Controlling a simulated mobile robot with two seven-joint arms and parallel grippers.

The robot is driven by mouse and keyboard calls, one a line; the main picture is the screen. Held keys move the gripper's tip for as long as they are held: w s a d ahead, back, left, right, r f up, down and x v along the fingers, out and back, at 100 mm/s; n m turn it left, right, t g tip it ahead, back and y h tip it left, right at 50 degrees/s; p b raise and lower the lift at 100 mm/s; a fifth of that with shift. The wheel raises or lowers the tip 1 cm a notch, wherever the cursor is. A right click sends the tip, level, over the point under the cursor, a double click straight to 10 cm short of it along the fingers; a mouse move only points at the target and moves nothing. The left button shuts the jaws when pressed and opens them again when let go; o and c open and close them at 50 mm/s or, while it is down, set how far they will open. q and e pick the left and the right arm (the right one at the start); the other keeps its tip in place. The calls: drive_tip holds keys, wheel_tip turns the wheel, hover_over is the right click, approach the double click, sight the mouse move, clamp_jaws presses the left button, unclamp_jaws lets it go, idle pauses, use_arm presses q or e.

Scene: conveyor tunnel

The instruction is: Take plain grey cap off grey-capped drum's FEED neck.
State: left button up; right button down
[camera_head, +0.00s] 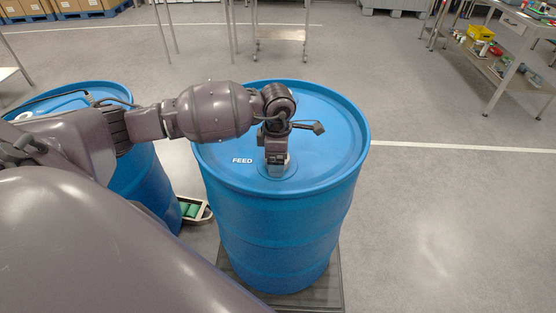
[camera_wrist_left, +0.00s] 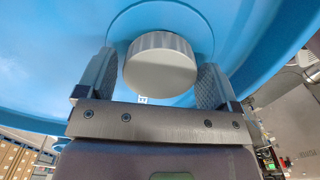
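The blue drum (camera_head: 278,225) with the white FEED label (camera_head: 242,160) stands in the middle of the head view. My left gripper (camera_head: 277,165) points down over the neck next to the label and hides most of the cap there. In the left wrist view the plain grey cap (camera_wrist_left: 160,65) sits on its neck against the blue lid (camera_wrist_left: 250,35). The left gripper (camera_wrist_left: 158,82) is open, with one finger on each side of the cap. A narrow gap shows on the left; contact on the right cannot be told. My right gripper is in neither view.
A second blue drum (camera_head: 148,175) stands at left, partly behind my arm. A small tray with green items (camera_head: 193,210) lies on the floor between the drums. A metal shelf table (camera_head: 510,60) stands far right. The floor right of the drum is clear.

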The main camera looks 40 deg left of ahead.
use_arm(q)
drive_tip(key=c, duration=0.7)
drive_tip(key=shift+c, duration=0.4)
drive_tip(key=shift+n, duration=0.4)
drive_tip(key=n+p, duration=0.1)
drive_tip(key=n, duration=0.2)
drive_tip(key=shift+n+p, duration=0.4)
drive_tip(key=shift+n, duration=0.1)
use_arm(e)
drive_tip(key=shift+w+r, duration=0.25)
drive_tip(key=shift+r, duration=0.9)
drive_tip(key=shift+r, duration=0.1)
